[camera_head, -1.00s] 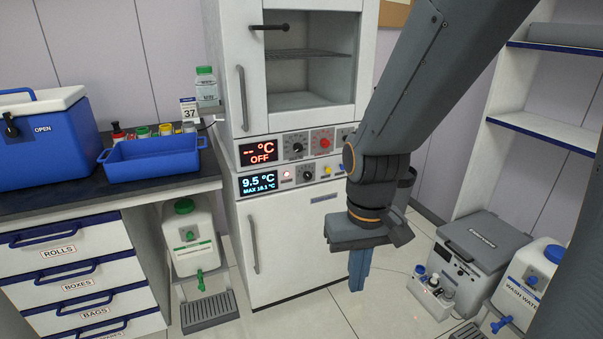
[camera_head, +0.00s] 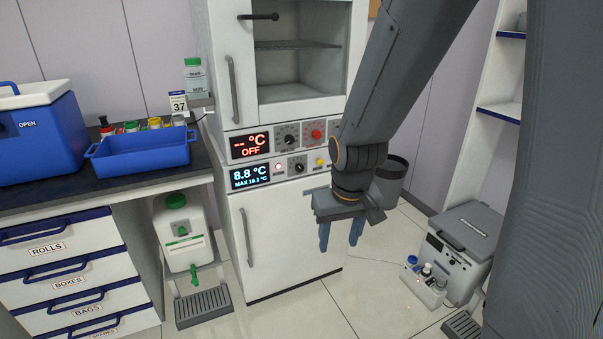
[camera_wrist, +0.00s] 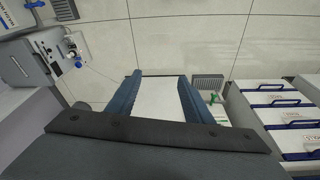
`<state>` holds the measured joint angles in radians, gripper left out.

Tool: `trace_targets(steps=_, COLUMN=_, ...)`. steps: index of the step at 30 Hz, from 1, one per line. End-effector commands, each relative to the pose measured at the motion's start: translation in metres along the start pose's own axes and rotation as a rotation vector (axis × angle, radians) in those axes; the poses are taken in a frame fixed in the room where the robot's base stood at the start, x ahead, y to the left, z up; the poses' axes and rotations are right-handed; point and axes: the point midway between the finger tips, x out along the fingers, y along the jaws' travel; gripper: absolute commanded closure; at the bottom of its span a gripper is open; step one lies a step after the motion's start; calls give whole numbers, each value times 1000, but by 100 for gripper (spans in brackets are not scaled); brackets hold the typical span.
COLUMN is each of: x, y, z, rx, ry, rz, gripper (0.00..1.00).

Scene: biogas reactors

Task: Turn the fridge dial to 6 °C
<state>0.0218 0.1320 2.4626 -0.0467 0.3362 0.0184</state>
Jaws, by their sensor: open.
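The fridge (camera_head: 285,235) is the white lower cabinet in the head view, with a grey upright handle. Its blue display (camera_head: 249,175) reads 8.8 °C, with a smaller MAX line below. The black fridge dial (camera_head: 299,167) sits on the same panel, right of the display; its pointer is too small to read. My gripper (camera_head: 340,236) points down in front of the fridge's right side, below and right of the dial. It is open and empty. In the wrist view the gripper (camera_wrist: 160,80) shows two blue-grey fingers apart, with a pale surface between them.
Above is a glass-fronted cabinet with a red OFF display (camera_head: 249,146), its own black dial (camera_head: 289,135) and a red button (camera_head: 316,134). A yellow button (camera_head: 320,162) sits right of the fridge dial. A counter with a blue tray (camera_head: 148,155) stands left. Floor in front is clear.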

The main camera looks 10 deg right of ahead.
Motion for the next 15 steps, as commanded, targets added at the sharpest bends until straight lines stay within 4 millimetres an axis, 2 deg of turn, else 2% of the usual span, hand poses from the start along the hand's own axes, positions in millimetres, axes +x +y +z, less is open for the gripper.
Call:
trace_targets(steps=1, x=20, y=6, z=-31, rx=-3, ry=65, rz=6, gripper=54)
trace_targets(steps=6, x=65, y=21, z=-135, rx=-23, ry=322, rz=13, gripper=54)
trace_targets(steps=12, x=108, y=33, z=-239, rx=-53, ry=624, rz=-7, gripper=54)
trace_targets(steps=15, x=126, y=36, z=-280, rx=-70, ry=773, rz=-29, gripper=54)
